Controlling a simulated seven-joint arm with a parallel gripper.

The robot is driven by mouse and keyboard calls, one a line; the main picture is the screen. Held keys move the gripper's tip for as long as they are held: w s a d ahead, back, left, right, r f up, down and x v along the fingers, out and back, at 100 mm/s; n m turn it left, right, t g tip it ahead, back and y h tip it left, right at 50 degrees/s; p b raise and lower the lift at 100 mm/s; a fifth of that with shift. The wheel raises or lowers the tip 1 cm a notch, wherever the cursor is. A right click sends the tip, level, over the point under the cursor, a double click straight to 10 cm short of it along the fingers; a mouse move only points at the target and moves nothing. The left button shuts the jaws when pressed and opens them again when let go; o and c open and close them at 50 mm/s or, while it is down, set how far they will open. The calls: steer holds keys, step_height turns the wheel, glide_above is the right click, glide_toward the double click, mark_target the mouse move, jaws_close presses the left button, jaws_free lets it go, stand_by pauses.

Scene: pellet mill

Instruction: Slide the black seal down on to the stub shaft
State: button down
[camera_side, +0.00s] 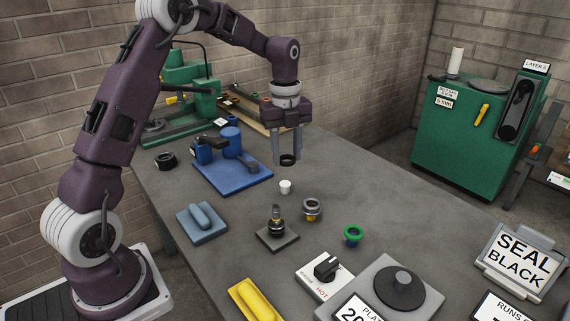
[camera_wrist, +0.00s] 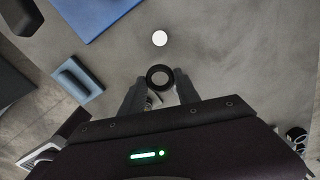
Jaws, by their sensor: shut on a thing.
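My gripper (camera_side: 286,154) is shut on the black seal (camera_side: 288,161), a short ring held between the fingertips in the air above the table. In the wrist view the seal (camera_wrist: 160,66) shows as a dark ring with its hole facing the camera. The stub shaft (camera_side: 276,215) stands upright on a dark square plate (camera_side: 277,240), nearer the side camera than the seal and apart from it. I cannot make out the shaft clearly in the wrist view.
A small white cup (camera_side: 285,187) stands near the shaft. A grey ring part (camera_side: 312,205) and a green ring (camera_side: 352,234) are to its right. A blue fixture (camera_side: 232,172) and a blue-grey block (camera_side: 201,222) lie left. A sign (camera_side: 519,260) reads "SEAL BLACK".

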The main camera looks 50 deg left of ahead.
steer(key=s+d+r+m, duration=0.4)
steer(key=s+d, duration=0.4)
steer(key=s, duration=0.2)
steer(key=shift+d+r, duration=0.35)
steer(key=shift+r, duration=0.2)
steer(key=shift+f, duration=0.1)
glide_above(276, 206)
steer(key=shift+f, duration=2.95)
steer(key=shift+f, duration=0.1)
steer(key=shift+f, duration=0.25)
steer(key=shift+f, duration=0.1)
steer(key=shift+f, duration=0.35)
